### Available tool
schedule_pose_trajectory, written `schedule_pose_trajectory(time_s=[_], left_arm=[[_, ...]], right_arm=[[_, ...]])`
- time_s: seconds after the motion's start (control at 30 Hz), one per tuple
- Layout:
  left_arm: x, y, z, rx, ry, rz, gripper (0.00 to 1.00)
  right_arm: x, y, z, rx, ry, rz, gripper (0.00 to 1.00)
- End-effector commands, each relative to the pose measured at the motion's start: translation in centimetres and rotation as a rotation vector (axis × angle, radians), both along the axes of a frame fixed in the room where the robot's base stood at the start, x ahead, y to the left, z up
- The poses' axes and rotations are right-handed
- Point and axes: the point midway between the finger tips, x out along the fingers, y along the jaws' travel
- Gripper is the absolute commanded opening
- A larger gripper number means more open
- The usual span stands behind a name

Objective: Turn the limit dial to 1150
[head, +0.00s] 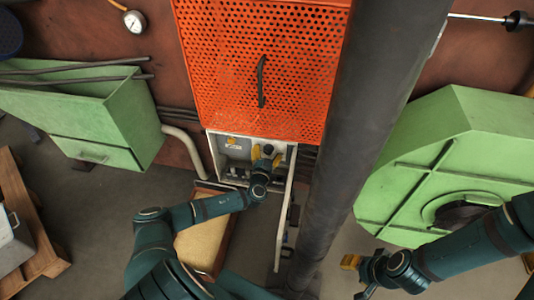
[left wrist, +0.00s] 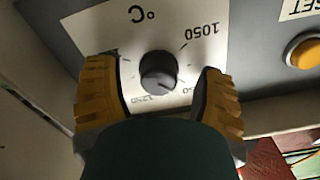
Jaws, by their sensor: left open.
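The limit dial (left wrist: 158,72) is a dark round knob on a pale plate in the left wrist view. The plate's markings appear upside down, with 1050 at upper right and what looks like 1250 below the knob. Which mark the knob points to is not clear. My left gripper (left wrist: 157,82) is open, with one yellow-padded finger on each side of the dial and a gap to it. In the head view the left gripper (head: 266,160) reaches into the open control box (head: 236,150) and hides the dial. My right gripper (head: 353,275) is far off at lower right; its jaws are unclear.
A yellow button (left wrist: 304,50) sits beside the dial under a partly cut label. The box's open door (head: 284,225) stands to the right of my left arm. An orange perforated guard (head: 260,60) is above, and a thick dark pipe (head: 375,120) runs alongside.

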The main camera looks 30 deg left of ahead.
Motion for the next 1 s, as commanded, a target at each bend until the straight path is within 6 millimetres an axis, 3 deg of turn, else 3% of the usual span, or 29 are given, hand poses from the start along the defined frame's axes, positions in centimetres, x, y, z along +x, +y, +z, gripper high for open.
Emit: schedule_pose_trajectory(time_s=[0.17, 0.7, 1.0], left_arm=[[-1.2, -0.2, -0.1, -0.001, 0.001, 0.002, 0.69], [-10.4, -2.6, 0.0, -0.001, -0.001, 0.001, 0.69], [-11.6, -3.0, 0.0, 0.000, 0.000, 0.001, 0.69]], right_arm=[[0.0, 0.0, 0.0, 0.000, 0.000, 0.000, 0.47], [0.0, 0.0, 0.0, 0.000, 0.000, 0.000, 0.47], [0.0, 0.0, 0.0, 0.000, 0.000, 0.000, 0.47]])
